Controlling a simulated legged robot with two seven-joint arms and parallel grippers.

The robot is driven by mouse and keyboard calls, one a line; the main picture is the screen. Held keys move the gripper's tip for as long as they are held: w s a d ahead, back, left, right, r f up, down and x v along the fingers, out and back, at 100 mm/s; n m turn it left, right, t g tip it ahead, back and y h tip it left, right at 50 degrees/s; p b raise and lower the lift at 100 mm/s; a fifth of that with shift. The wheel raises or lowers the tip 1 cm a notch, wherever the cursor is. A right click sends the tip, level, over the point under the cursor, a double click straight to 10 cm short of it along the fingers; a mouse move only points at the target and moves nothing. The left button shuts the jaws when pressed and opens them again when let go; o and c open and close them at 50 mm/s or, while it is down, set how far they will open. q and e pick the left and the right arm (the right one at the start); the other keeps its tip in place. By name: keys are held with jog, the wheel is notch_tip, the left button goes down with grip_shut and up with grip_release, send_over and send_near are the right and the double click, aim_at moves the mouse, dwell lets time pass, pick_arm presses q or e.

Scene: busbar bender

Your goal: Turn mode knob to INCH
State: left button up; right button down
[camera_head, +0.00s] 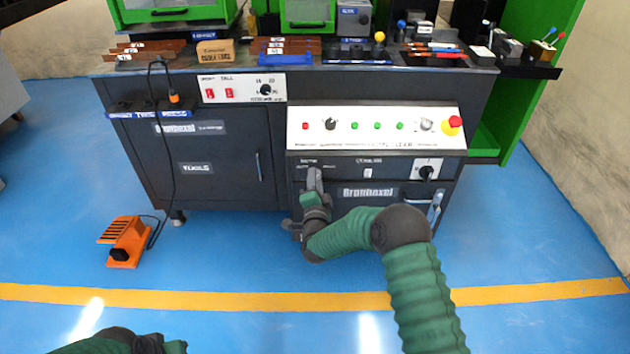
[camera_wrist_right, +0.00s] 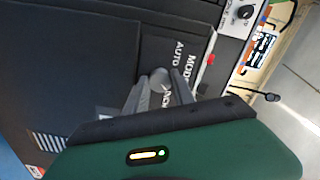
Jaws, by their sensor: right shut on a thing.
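The mode knob (camera_wrist_right: 160,78) is a small grey knob on the dark front panel. In the right wrist view its printed labels read MODE and AUTO, and a second position label is partly covered by a finger. My right gripper (camera_wrist_right: 160,92) is shut on the knob, one finger on each side. In the head view my right gripper (camera_head: 314,182) is at the upper left of the lower panel and hides the knob. Where the knob points cannot be made out. My left gripper (camera_head: 150,344) is only partly in view at the bottom left edge.
Above is a white control panel (camera_head: 370,141) with lamps, knobs and a red emergency button (camera_head: 452,125). Another black knob (camera_head: 426,172) sits right on the same dark panel. An orange foot pedal (camera_head: 125,241) stands on the blue floor at left. The floor before the cabinet is otherwise clear.

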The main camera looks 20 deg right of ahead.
jog(key=shift+s+f+m, duration=0.1)
jog(key=shift+f+m, duration=0.2)
jog(key=shift+m, duration=0.3)
jog(key=c, duration=1.3)
grip_release()
jog(key=shift+d, duration=0.1)
jog(key=shift+o, duration=1.2)
jog(key=shift+r, duration=0.15)
jog(key=p+v, duration=0.6)
jog(key=v, duration=1.1)
jog(key=shift+p, duration=0.3)
jog(key=shift+r, duration=0.2)
